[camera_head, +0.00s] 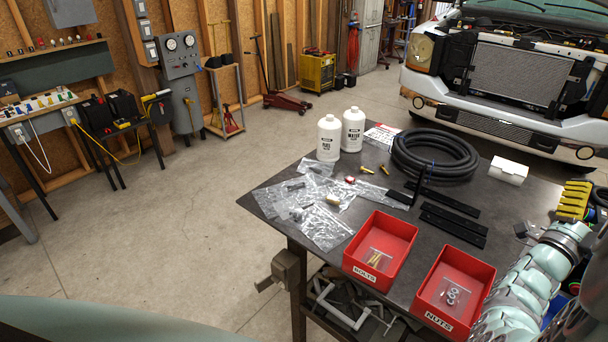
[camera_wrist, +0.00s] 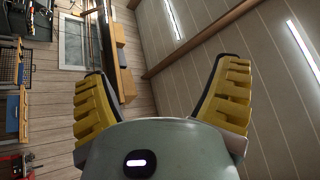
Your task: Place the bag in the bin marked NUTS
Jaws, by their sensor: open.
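The red bin marked NUTS (camera_head: 486,275) stands at the table's front right edge. A small clear bag (camera_head: 453,294) with ring-shaped metal pieces lies inside it. The red bin marked BOLTS (camera_head: 401,233) is to its left, with a clear bag (camera_head: 375,259) of brass-coloured pieces inside. Several clear bags of small metal parts (camera_head: 326,228) lie on the table's left part. My gripper (camera_head: 578,198) is at the right edge, beyond and right of the NUTS bin, apart from the bags. In the wrist view its yellow fingers (camera_wrist: 165,72) are spread with nothing between them.
A vise (camera_head: 285,272) juts from the left front. A truck front (camera_head: 519,85) stands behind. Floor at left is clear.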

